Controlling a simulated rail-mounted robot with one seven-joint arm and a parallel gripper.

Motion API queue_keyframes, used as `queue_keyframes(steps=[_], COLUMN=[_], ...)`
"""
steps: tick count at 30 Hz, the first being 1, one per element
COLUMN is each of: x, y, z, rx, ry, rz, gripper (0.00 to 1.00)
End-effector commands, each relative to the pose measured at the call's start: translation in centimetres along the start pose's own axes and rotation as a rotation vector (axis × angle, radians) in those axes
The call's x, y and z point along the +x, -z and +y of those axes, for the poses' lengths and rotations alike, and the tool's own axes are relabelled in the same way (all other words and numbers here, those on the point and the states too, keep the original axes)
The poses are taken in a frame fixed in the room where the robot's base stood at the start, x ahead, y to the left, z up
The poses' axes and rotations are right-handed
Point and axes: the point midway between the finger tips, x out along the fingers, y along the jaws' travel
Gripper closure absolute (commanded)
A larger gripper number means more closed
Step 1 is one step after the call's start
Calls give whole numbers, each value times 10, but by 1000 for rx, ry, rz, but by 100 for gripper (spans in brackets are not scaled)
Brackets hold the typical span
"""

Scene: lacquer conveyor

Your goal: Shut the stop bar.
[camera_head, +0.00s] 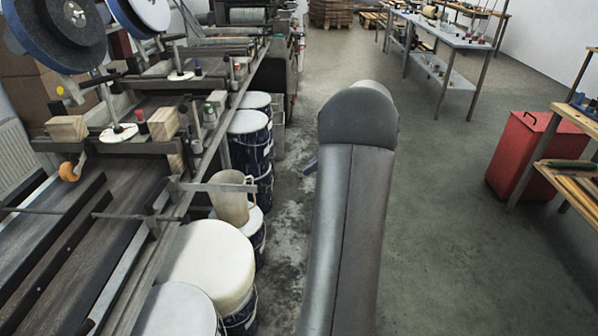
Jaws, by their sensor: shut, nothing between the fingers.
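A flat grey metal bar (217,187), which looks like the stop bar, juts out to the right from the conveyor's side rail. It reaches over the floor side, level with the rim of a beige jug (231,203). A thin rod (60,211) also crosses the conveyor bed near there; I cannot tell whether it belongs to the same mechanism. The conveyor (35,265) runs along the left side with a dark bed. My grey arm rises through the middle of the view, right of the bar and apart from it. My gripper is not visible.
Blue drums with pale lids (208,262) line the conveyor's right side, with the jug among them. A red bin (530,155) and a wooden rack (570,180) stand at the right. A metal table (440,38) stands at the back. The floor right of my arm is clear.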

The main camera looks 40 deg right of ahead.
Motion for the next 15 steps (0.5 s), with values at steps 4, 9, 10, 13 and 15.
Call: queue_keyframes(steps=[4, 9, 10, 13, 15], x=[31, 68, 74, 90, 97], y=[-1, -1, -1, -9, -16], z=[1, 2, 1, 1, 2], rx=[-2, -2, -3, -6, -5], ry=[-5, -6, -5, -5, -4], rz=[0, 1, 1, 2, 2], gripper=[100, 100, 100, 100, 100])
